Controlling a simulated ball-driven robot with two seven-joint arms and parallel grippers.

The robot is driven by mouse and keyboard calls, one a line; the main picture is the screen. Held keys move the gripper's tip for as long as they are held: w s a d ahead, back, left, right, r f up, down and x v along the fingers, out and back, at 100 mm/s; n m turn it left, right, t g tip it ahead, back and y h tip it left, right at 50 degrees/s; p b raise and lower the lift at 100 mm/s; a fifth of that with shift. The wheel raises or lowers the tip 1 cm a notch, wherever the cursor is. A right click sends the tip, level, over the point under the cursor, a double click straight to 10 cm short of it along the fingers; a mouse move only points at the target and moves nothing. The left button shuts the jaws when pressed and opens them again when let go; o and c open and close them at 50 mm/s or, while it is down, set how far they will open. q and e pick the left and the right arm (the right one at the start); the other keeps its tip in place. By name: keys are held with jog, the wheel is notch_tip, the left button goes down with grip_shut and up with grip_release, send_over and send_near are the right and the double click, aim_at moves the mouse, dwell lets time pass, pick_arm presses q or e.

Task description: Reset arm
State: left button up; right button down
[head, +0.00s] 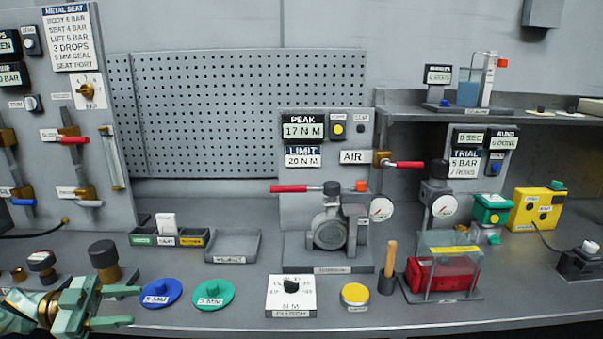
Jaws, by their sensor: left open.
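My left gripper (108,306) is at the lower left, at the front edge of the bench. Its green fingers are apart with nothing between them. The dark-capped brass fitting (103,262) stands just behind it, and the blue disc (161,293) lies to its right. I cannot tell whether the fingers touch the bench. My right gripper is out of view.
The green disc (213,295), the clutch block (291,297) and a yellow-topped jar (355,296) sit along the front of the bench. The valve test stand (329,231) rises behind. A covered red box (443,274) stands right. An empty grey tray (233,246) lies behind the discs.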

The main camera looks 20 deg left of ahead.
pick_arm(q)
notch_tip(320, 180, down, 22)
jog(key=w+n+t+y, duration=0.2)
jog(key=n+t+y, duration=0.4)
jog(key=y, duration=0.2)
jog(key=s+d+f+n+g+y, duration=0.1)
jog(key=s+f+n+y, duration=0.2)
jog(key=f, duration=0.6)
jog(key=s+d+f+n+g+y, duration=0.1)
jog(key=s+f+g+y, duration=0.15)
jog(key=s+f, duration=0.45)
jog(key=s+d+f+n+g+y, duration=0.2)
jog(key=s+d+f+g+y, duration=0.3)
jog(key=s+f, duration=0.8)
jog(key=s+d+f+g+h, duration=0.1)
jog(key=s+d+f+g, duration=0.1)
jog(key=s+d, duration=0.4)
jog(key=s+d+f+g+h, duration=0.1)
jog(key=s+d+f+g, duration=0.2)
jog(key=s+d, duration=0.4)
jog(key=s, duration=0.6)
jog(key=shift+s+f+n, duration=0.25)
jog(key=shift+n, duration=0.05)
